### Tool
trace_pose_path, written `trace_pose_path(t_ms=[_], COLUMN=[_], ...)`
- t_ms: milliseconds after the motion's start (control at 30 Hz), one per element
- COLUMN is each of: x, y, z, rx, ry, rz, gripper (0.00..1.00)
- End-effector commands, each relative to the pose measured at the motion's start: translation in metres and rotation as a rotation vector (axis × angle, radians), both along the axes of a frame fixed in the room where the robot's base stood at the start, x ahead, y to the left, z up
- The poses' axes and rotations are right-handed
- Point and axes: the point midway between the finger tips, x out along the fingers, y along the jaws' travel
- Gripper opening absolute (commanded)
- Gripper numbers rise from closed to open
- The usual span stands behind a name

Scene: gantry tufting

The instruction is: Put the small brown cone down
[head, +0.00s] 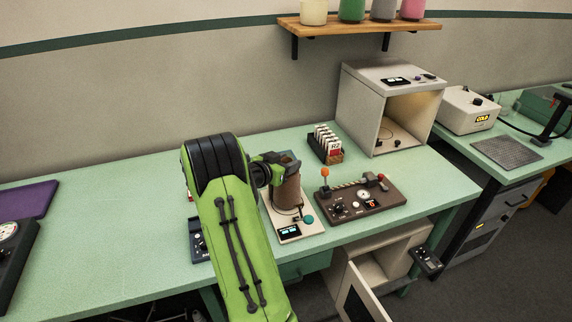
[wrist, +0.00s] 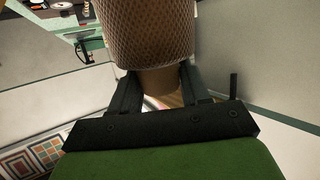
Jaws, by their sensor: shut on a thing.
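My gripper (head: 274,168) is shut on the small brown cone (head: 287,191), above the middle of the green bench. In the wrist view the cone (wrist: 150,35) shows a netted, textured surface, with its plain narrow end between the two dark fingers (wrist: 158,82). In the head view the cone is roughly upright over a pale device with a small display (head: 290,232) and a teal knob. I cannot tell whether its lower end touches the device. My green arm hides part of the bench left of it.
A brown control box (head: 360,200) with an orange-topped lever stands just right. Behind are a card rack (head: 325,146) and an open pale cabinet (head: 388,108). A wooden shelf (head: 360,27) holds several coloured cones. The bench's left part (head: 110,210) has free room.

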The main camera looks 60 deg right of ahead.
Motion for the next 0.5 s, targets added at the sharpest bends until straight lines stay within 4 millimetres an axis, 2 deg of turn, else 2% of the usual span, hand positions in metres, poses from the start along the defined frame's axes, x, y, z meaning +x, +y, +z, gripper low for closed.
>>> trace_pose_path(t_ms=[267, 300, 433, 500], x=[0.0002, 0.0002, 0.0002, 0.0002], y=[-0.0001, 0.0, 0.0, 0.0], z=[-0.0017, -0.0012, -0.0007, -0.0006], rx=[0.0, 0.002, 0.002, 0.001], ry=[-0.002, -0.002, -0.002, -0.001], rz=[0.0, 0.001, 0.001, 0.001], gripper=[0.0, 0.52, 0.72, 0.72])
